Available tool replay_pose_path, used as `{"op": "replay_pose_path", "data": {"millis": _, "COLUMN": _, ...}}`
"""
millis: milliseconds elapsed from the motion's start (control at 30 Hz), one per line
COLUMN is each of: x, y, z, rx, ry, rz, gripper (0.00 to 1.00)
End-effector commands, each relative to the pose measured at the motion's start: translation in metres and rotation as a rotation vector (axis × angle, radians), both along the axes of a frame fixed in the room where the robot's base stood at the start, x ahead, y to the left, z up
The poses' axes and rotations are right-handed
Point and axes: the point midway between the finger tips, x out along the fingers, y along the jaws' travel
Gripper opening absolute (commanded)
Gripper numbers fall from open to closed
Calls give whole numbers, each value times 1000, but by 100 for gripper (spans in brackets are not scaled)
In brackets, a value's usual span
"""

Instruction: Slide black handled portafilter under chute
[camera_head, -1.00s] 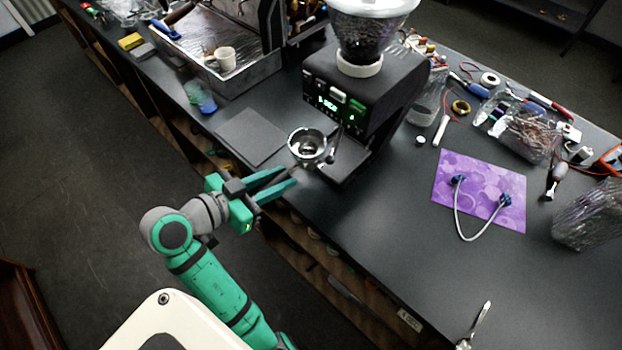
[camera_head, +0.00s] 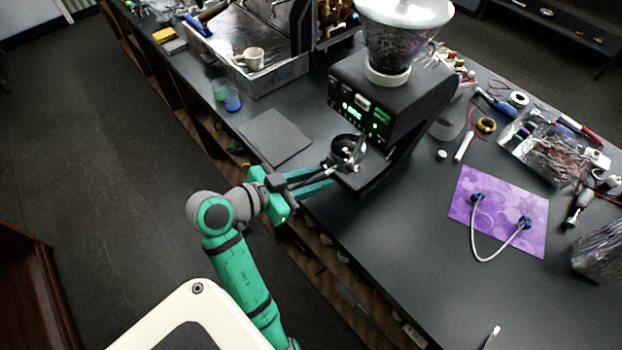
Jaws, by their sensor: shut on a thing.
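The portafilter (camera_head: 347,151) has a round metal basket with a dark inside, at the front of the black grinder (camera_head: 387,101). Its basket sits low in front of the grinder's face, close to the fork area below the lit display. Whether it is directly under the chute I cannot tell. My green gripper (camera_head: 328,178) reaches in from the lower left and is shut on the portafilter's handle, which is mostly hidden between the fingers. The chute itself is hard to make out behind the basket and a shiny metal part.
A dark square mat (camera_head: 275,137) lies left of the grinder. An espresso machine with a drip tray (camera_head: 262,84) and a white cup (camera_head: 252,58) stands at the back left. A purple mat (camera_head: 499,211) with a white cable lies right. The counter's front middle is clear.

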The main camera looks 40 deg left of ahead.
Motion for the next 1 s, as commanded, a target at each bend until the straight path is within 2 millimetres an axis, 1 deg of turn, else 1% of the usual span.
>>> {"op": "replay_pose_path", "data": {"millis": 200, "x": 12, "y": -2, "z": -6, "rx": 1, "ry": -1, "rz": -4, "gripper": 0}}
{"op": "replay_pose_path", "data": {"millis": 1000, "x": 58, "y": -6, "z": -10, "rx": 0, "ry": -1, "rz": -5, "gripper": 0}}
